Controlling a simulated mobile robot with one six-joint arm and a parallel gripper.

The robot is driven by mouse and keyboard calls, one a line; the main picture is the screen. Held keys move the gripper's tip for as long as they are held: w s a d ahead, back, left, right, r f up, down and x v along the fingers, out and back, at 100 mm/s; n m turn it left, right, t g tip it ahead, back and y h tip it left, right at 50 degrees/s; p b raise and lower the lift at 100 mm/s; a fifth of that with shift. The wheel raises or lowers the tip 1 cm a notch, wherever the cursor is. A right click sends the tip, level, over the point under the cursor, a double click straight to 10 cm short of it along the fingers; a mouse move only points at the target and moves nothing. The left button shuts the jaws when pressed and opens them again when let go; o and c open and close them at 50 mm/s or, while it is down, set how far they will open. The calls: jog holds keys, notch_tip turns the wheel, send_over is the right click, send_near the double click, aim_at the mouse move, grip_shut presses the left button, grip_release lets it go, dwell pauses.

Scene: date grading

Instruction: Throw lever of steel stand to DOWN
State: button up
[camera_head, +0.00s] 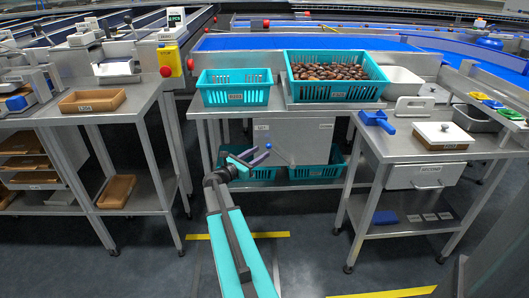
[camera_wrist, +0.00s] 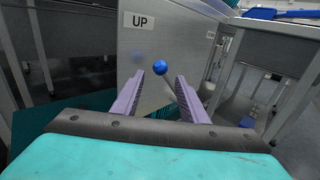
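The steel stand (camera_head: 196,118) is in the middle of the head view, with a grey panel (camera_head: 300,143) below its top. The lever's blue ball knob (camera_head: 268,146) sits in front of that panel. In the wrist view the knob (camera_wrist: 160,67) is on a thin rod slanting down right behind the right finger; where the rod ends is hidden. An UP label (camera_wrist: 138,19) is above and left of the knob. My gripper (camera_wrist: 158,82) is open, its purple fingers on either side of the knob in the picture. I see no contact. In the head view my gripper (camera_head: 257,158) is just below-left of the knob.
Teal crates (camera_head: 235,97) stand on the stand, the right one (camera_head: 336,91) full of dates. More teal crates (camera_head: 316,172) are on the lower shelf. A side table (camera_head: 372,151) with a blue scoop (camera_head: 377,121) is right; another table (camera_head: 130,107) is left.

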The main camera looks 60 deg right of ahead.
jog(key=d, duration=0.3)
jog(key=shift+s+d, duration=0.35)
jog(key=shift+d, duration=0.05)
grip_shut()
